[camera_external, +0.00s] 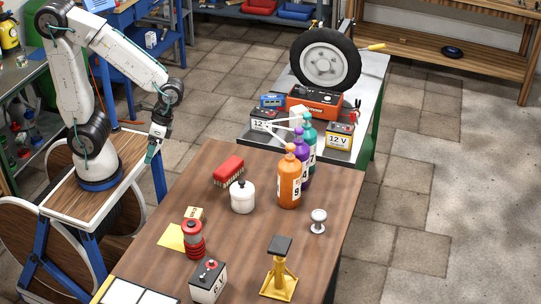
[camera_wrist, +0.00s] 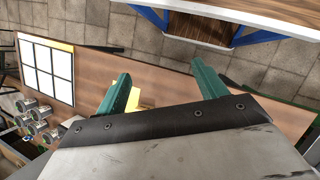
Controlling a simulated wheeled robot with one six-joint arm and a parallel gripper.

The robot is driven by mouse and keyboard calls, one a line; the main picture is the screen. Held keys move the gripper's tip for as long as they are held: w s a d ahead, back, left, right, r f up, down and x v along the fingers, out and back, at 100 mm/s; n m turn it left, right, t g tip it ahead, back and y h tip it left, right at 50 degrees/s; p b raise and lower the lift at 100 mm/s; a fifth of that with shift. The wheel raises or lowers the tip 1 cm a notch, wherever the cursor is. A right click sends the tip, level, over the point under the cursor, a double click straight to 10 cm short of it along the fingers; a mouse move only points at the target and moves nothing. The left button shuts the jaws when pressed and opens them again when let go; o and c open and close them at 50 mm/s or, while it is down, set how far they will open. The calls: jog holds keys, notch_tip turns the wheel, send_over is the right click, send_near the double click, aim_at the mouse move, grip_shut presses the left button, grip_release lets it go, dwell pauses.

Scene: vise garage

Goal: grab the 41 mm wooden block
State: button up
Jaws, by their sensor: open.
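A small tan block (camera_external: 194,212), which looks like the wooden block, sits on the brown table beside a red-and-grey canister. Some dark marking is on its side.
On the brown table (camera_external: 140,262) stand a yellow sheet (camera_external: 171,238), the red canister (camera_external: 194,243), a battery (camera_external: 208,282), a white pot (camera_external: 242,198), a red brush (camera_external: 228,171), several pump bottles and a yellow jack stand (camera_external: 279,277). A white-squared panel (camera_wrist: 47,69) lies at one end.

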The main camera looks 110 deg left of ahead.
aim_at(195, 210)
jog(key=w+f+n+h, duration=0.3)
jog(key=f, duration=0.1)
jog(key=w+f+n+t+h, duration=0.1)
jog(key=w+f+n+h, duration=0.2)
jog(key=f+n, duration=0.1)
jog(key=w+f+n+t+h, duration=0.1)
jog(key=w+f+n+h, duration=0.1)
jog(key=w+f+n, duration=0.2)
jog(key=shift+f+h, duration=0.4)
jog(key=shift+f, duration=0.55)
jog(key=w+n+t, duration=0.2)
jog(key=w, duration=0.1)
jog(key=w+f+n+t, duration=0.1)
jog(key=w, duration=0.1)
jog(key=shift+a+n+h, duration=0.1)
jog(key=shift+n+h, duration=0.2)
jog(key=shift+h, duration=0.1)
jog(key=shift+w+d, duration=0.15)
jog(key=shift+d, duration=0.05)
jog(key=x, duration=0.7)
jog(key=shift+w+d+r, duration=0.1)
jog(key=shift+w+d, duration=0.1)
jog(key=shift+w, duration=0.15)
jog(key=c, duration=1.1)
